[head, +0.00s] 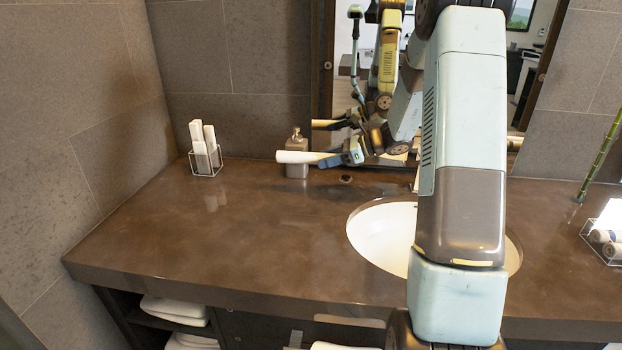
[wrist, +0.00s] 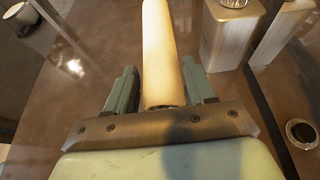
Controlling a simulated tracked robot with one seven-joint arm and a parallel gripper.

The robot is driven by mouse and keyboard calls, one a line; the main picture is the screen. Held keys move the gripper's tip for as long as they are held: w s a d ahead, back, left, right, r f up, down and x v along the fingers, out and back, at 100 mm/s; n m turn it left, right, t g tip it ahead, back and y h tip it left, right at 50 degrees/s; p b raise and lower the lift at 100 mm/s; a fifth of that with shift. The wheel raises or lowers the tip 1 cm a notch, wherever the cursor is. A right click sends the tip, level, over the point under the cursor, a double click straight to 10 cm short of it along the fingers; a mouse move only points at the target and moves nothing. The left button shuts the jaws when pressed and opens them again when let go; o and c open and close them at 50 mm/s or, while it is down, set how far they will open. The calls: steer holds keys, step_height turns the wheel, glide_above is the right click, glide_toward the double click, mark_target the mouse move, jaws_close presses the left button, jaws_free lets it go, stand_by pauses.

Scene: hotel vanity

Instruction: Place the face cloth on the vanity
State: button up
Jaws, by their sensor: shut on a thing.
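The face cloth (head: 294,157) is a pale, tight roll. My gripper (head: 340,158) is shut on one end of it and holds it roughly level, pointing left, above the back of the brown vanity (head: 235,237). In the wrist view the face cloth (wrist: 161,45) runs away from between the two fingers of my gripper (wrist: 160,83). The vanity top (wrist: 105,50) shows below it. The exact gap between roll and counter is hard to tell.
A soap dispenser (head: 297,171) stands right behind the roll; it also shows in the wrist view (wrist: 229,35). A clear holder with white items (head: 205,158) stands back left. The sink (head: 380,236) is to the right, partly hidden by my arm. The left counter is clear.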

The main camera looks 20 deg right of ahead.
glide_above(313, 185)
step_height(313, 185, down, 6)
steer(key=shift+s+f, duration=0.15)
steer(key=shift+f, duration=0.05)
steer(key=f, duration=0.3)
steer(key=shift+w+f, duration=0.2)
steer(key=shift+f, duration=0.05)
steer(key=o, duration=0.8)
steer(key=shift+o, duration=0.2)
